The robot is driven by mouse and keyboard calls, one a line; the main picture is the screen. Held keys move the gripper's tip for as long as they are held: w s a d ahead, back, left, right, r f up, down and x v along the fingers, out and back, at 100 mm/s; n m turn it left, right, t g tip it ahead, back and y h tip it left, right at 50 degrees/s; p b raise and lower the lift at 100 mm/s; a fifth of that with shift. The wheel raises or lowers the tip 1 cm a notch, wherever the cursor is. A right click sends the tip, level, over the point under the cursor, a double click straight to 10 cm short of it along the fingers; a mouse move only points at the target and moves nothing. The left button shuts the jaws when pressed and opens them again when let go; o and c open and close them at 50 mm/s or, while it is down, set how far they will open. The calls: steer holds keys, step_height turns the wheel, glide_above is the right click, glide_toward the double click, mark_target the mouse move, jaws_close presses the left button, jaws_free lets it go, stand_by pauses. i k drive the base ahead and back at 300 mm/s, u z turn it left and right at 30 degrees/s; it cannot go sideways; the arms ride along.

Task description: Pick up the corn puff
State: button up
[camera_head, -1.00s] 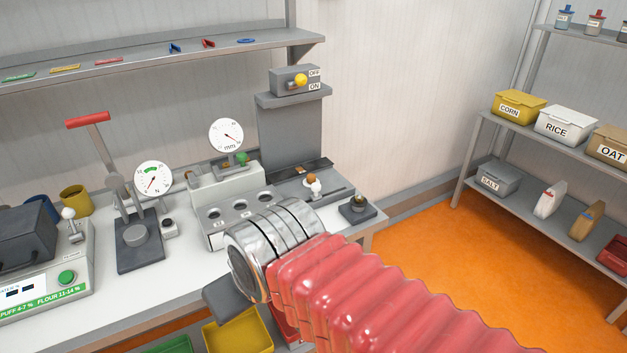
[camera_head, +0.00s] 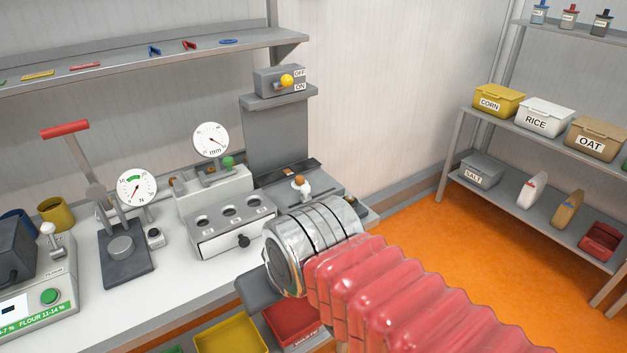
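I cannot clearly pick out the corn puff in the head view. A small orange-brown spot tops a white knob-like piece (camera_head: 300,189) on the grey machine at the back right of the bench, but I cannot tell whether it is a puff. My arm in its red ribbed sleeve with a chrome end crosses the lower right, in front of the bench. A dark grey part of my gripper (camera_head: 258,290) shows at the bench's front edge, above the bins. Its fingertips are not distinct, and any hold on something is hidden.
A grey block with three holes and a knobbed front (camera_head: 232,235) stands left of my arm. A red-handled press (camera_head: 122,250) and a control box stand further left. A yellow bin (camera_head: 232,337) and a red bin (camera_head: 297,322) are below. Shelves with a corn tub (camera_head: 498,101) stand right.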

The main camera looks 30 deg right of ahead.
mark_target(300, 179)
steer(key=i, duration=1)
steer(key=z, duration=0.05)
